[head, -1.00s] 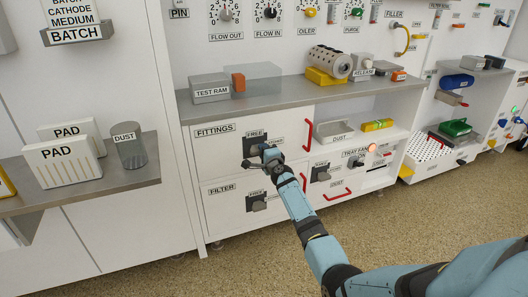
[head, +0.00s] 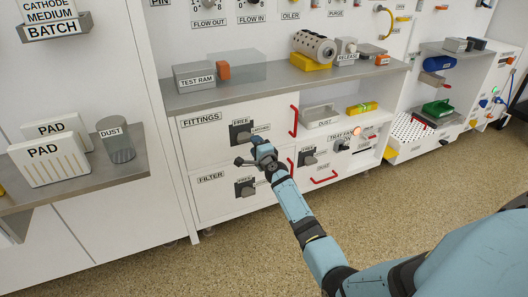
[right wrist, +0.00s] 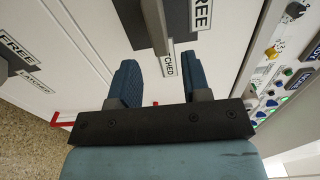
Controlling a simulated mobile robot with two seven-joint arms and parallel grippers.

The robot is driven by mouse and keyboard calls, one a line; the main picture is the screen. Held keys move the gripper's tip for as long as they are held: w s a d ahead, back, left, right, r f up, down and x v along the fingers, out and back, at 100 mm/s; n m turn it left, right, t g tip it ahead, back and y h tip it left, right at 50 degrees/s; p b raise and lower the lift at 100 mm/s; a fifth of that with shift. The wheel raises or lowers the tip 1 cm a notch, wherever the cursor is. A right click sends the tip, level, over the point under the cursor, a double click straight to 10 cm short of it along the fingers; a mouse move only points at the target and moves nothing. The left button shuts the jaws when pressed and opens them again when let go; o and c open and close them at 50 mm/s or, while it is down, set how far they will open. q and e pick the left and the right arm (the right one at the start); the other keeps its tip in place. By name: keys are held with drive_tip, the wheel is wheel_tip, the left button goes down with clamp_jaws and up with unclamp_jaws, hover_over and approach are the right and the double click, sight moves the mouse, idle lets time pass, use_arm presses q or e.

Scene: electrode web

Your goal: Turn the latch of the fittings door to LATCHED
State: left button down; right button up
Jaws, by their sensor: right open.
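The fittings door (head: 215,150) is a white panel at the middle left in the head view, with a red handle (head: 294,121) at its right edge. Its latch (head: 241,134) is a grey lever on a dark plate, with FREE above it and the LATCHED label (head: 261,128) to its right. My right gripper (head: 248,151) is open just below and in front of the latch. In the right wrist view a grey lever (right wrist: 156,25) reaches down between the open fingers (right wrist: 158,78), with a gap to each. My left gripper is out of view.
The filter door's latch (head: 245,187) sits just below my gripper, and another latch (head: 307,157) sits to the right. The grey shelf (head: 215,97) above carries a test ram block (head: 193,77). The floor (head: 420,200) in front is clear.

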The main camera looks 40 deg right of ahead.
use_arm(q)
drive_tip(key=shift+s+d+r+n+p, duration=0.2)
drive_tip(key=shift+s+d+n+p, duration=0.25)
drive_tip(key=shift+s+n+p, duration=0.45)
use_arm(e)
drive_tip(key=v, duration=0.8)
drive_tip(key=shift+s, duration=0.2)
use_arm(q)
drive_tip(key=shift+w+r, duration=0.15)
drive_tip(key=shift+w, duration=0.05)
